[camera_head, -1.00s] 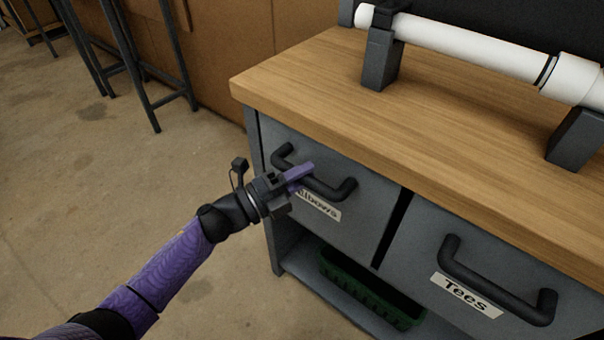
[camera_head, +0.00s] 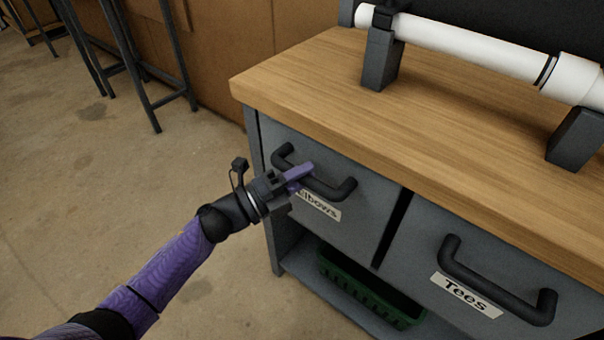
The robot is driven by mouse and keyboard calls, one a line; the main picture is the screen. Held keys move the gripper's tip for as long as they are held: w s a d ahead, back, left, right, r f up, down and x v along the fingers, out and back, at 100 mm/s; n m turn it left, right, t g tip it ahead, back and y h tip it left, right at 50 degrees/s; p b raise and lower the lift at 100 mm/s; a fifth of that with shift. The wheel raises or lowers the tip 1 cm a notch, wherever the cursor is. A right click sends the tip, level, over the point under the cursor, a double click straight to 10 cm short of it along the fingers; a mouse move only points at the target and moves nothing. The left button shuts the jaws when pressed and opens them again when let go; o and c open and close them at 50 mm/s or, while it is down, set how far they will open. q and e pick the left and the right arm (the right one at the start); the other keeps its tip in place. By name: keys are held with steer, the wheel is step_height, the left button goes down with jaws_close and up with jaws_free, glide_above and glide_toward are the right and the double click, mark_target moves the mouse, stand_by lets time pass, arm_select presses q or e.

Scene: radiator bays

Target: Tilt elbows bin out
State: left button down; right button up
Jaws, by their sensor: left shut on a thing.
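The elbows bin (camera_head: 350,225) is a grey front under the wooden worktop, with a white label reading "Elbows" partly covered by my gripper. Its black bar handle (camera_head: 338,190) runs across the upper part of the front. My left gripper (camera_head: 302,174), with purple fingers, is shut on the middle of this handle. The bin front looks closed, about flush with the cabinet. My right gripper is not in view.
The tees bin (camera_head: 410,240), with its own black handle (camera_head: 490,290), is to the right. A green basket (camera_head: 365,290) sits on the shelf below. White pipe (camera_head: 470,45) rests in grey holders on the worktop (camera_head: 300,85). Open floor lies left.

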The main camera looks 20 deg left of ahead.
arm_select(q)
steer(key=shift+f, duration=0.1)
steer(key=shift+s+a+f+b, duration=0.2)
steer(key=shift+s+f+b, duration=0.1)
steer(key=shift+s+b, duration=0.2)
steer(key=s+a+f+m+t+h+b, duration=0.2)
steer(key=s+a+f+h+b, duration=0.3)
steer(key=s+f+b, duration=0.6)
steer(key=s+m+b, duration=0.1)
steer(key=s, duration=0.2)
steer(key=shift+m, duration=0.3)
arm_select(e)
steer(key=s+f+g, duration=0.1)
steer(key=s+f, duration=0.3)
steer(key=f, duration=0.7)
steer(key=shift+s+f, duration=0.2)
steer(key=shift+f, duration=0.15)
arm_select(q)
steer(key=shift+f, duration=0.1)
steer(key=shift+c, duration=2.2)
jaws_free()
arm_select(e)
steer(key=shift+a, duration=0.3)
